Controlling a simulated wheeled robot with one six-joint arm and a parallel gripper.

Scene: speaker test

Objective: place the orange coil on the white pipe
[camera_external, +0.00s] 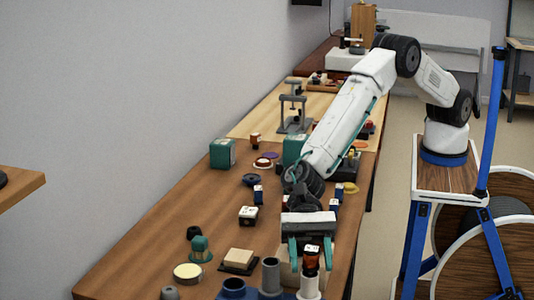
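The orange coil (311,259), a small orange and dark piece with a pale top, is at the upper end of the white pipe (309,288) in the external view. It appears to rest on the pipe, though the contact is hard to make out. The white pipe stands upright at the front of the table, cut by the lower picture edge. My gripper (311,255) points down and forward, with its teal fingers spread to either side of the coil. Gaps seem to show between the fingers and the coil.
A grey pipe (271,275) and a blue cup-like piece (234,287) stand left of the white pipe. A beige block (239,259), a round cream-topped tin (187,273) and a teal-green piece (200,249) lie further left. Several small objects crowd the table behind.

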